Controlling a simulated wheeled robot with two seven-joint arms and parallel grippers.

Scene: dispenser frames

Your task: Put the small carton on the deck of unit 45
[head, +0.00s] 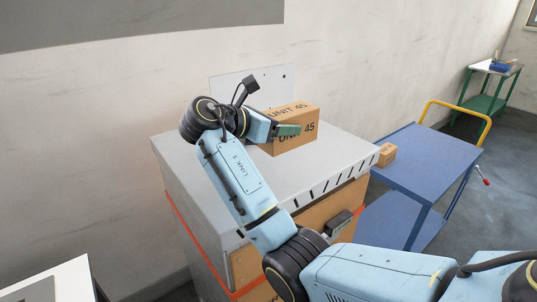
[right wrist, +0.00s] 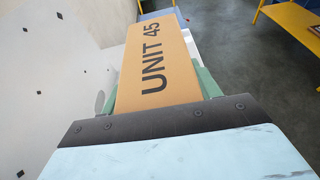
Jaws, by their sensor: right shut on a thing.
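A brown carton (head: 297,137) marked UNIT 45 is over the grey deck (head: 225,158) of a cabinet-like unit, towards its back plate. I cannot tell whether its underside touches the deck. My right gripper (head: 287,130) is shut on this carton, with a green finger against its side. In the right wrist view the carton (right wrist: 155,65) lies between the two green fingers, its lettered face upward in the picture. A smaller brown carton (head: 388,154) stands on the blue cart beside the unit. No number shows on the unit itself. My left gripper is not in view.
The upright pale back plate (head: 228,88) stands behind the held carton. The blue cart (head: 425,150) with a yellow handle is right of the unit. A green-legged table (head: 490,68) stands far right. The front and left of the deck are clear apart from my arm above.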

